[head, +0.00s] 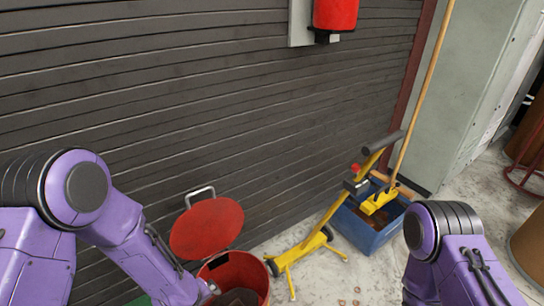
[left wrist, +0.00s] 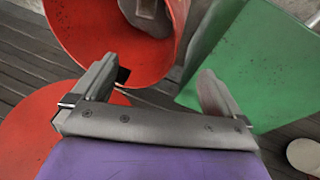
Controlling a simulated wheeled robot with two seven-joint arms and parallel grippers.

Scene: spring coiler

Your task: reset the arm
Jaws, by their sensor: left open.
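My left arm (head: 135,250) reaches down from the left in the head view to the red bin (head: 247,266). My left gripper shows at the near left rim of the bin, mostly hidden by the arm. In the left wrist view my left gripper (left wrist: 160,78) is open, with nothing between its fingers. The red bin (left wrist: 105,28) lies beyond the fingers there. I cannot tell whether a finger touches it. My right arm (head: 455,255) is at the lower right of the head view, and its gripper is out of view.
The bin's red lid (head: 207,228) stands open toward the slatted wall (head: 150,80). A yellow tool stand (head: 310,243) and a blue crate (head: 362,234) are to the right. A green container (left wrist: 255,60) is beside the bin in the left wrist view.

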